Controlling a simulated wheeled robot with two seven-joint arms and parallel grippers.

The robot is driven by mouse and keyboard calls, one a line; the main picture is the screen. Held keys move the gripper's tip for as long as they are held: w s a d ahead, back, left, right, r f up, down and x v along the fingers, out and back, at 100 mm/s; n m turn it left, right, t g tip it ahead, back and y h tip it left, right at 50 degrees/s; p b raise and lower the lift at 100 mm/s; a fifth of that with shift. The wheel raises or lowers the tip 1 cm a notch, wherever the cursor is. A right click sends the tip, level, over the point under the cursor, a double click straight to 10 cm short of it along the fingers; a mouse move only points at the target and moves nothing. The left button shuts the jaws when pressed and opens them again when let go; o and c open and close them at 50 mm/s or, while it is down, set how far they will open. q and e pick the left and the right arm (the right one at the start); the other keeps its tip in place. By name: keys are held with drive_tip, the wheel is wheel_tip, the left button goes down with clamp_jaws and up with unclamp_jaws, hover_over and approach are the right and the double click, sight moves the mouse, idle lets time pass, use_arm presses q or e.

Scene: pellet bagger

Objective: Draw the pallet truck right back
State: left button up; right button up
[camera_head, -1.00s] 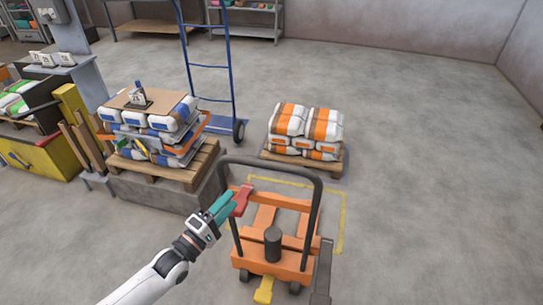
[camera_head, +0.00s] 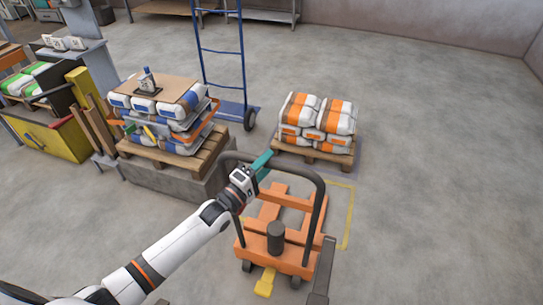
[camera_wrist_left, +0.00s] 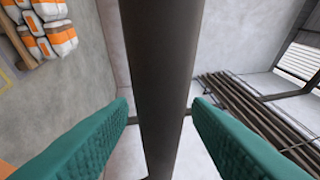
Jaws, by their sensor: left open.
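The orange pallet truck (camera_head: 255,247) stands at the lower middle of the head view, with its forks toward the pallet of orange-and-white bags (camera_head: 318,118). Its dark hoop handle (camera_head: 307,174) rises on the near side. My left gripper (camera_head: 263,162) is at the top left part of the hoop. In the left wrist view, its two teal fingers stand apart on either side of the dark handle bar (camera_wrist_left: 155,80); gaps show between them and the bar. My right gripper is not in view.
A stack of blue-and-white bags (camera_head: 165,105) on a pallet stands on a grey block (camera_head: 180,180) left of the truck. A blue hand truck (camera_head: 222,85) is behind it. A yellow floor outline (camera_head: 348,215) lies around the truck. Floor to the right is clear.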

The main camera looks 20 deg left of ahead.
use_arm(q)
drive_tip(key=shift+x, duration=1.2)
clamp_jaws()
